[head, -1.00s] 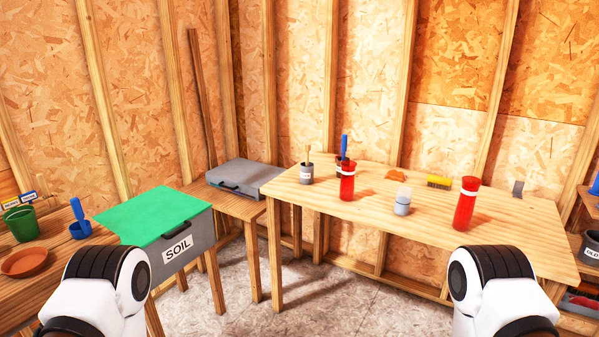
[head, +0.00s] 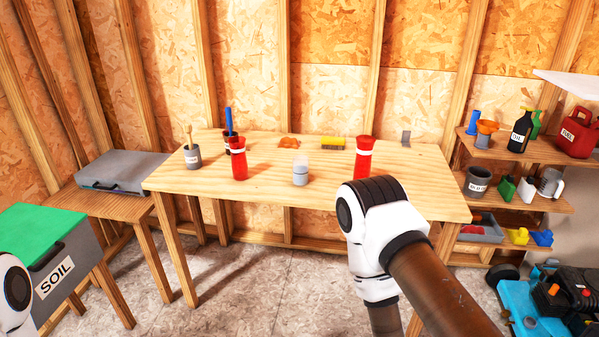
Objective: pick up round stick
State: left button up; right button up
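A thin wooden stick (head: 187,135) with a rounded top stands in a small grey labelled cup (head: 193,157) at the left end of the workbench (head: 320,190). Its lower part is hidden inside the cup. Just right of it, a blue stick-like thing (head: 228,120) rises from a dark cup (head: 228,142), partly behind a red bottle (head: 239,163). I cannot tell for sure which is the round stick. Only arm links of mine show, at the left edge and right of centre. Both grippers are out of view.
A green-lidded soil box (head: 62,262) and grey case (head: 120,171) are left. Shelves (head: 510,150) and a blue machine (head: 545,305) are right. The bench's front middle is clear.

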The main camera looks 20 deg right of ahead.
aim_at(187, 127)
jog(key=i+j, duration=0.15)
jog(key=i, duration=0.4)
jog(key=i+j+u, duration=0.1)
jog(key=i, duration=0.4)
jog(key=j, duration=0.1)
